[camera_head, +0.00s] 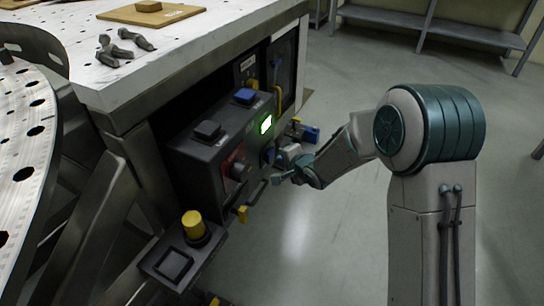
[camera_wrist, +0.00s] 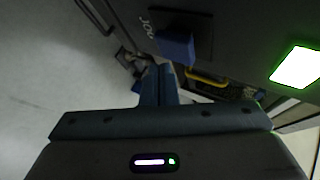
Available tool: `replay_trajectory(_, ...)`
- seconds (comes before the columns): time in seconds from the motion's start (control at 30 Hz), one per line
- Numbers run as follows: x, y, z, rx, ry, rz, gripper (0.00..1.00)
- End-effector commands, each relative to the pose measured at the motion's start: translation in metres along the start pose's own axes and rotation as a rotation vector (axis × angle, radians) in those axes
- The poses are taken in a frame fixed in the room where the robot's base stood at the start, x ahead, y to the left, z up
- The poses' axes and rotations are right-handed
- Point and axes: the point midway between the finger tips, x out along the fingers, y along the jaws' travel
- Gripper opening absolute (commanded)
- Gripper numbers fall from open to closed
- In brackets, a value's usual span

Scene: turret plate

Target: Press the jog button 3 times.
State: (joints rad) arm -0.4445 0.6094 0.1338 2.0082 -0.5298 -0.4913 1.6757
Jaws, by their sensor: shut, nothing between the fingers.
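The jog button is a blue block (camera_wrist: 175,47) on a dark panel beside the letters JOG in the wrist view. In the head view a dark blue knob-like part (camera_head: 268,156) on the box front, below the lit green square, looks like the same button, partly hidden by my gripper. My gripper (camera_head: 274,180) is shut and empty, close in front of the lower box front. In the wrist view its fingertips (camera_wrist: 158,68) are together, just below and left of the blue block. I cannot tell whether they touch it.
A lit green square (camera_head: 266,124) is on the dark control box (camera_head: 203,165). The box also carries a black button (camera_head: 208,130), a blue button (camera_head: 245,96) and a dark knob on red (camera_head: 239,170). A yellow post (camera_head: 192,223) stands lower left.

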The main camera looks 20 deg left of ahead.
Motion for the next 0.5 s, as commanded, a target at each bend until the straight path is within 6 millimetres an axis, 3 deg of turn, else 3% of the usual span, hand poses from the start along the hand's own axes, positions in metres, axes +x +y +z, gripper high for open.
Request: replay_trajectory(0.5,0.0053,-0.0040,0.0038,0.000,0.000,0.000,0.00)
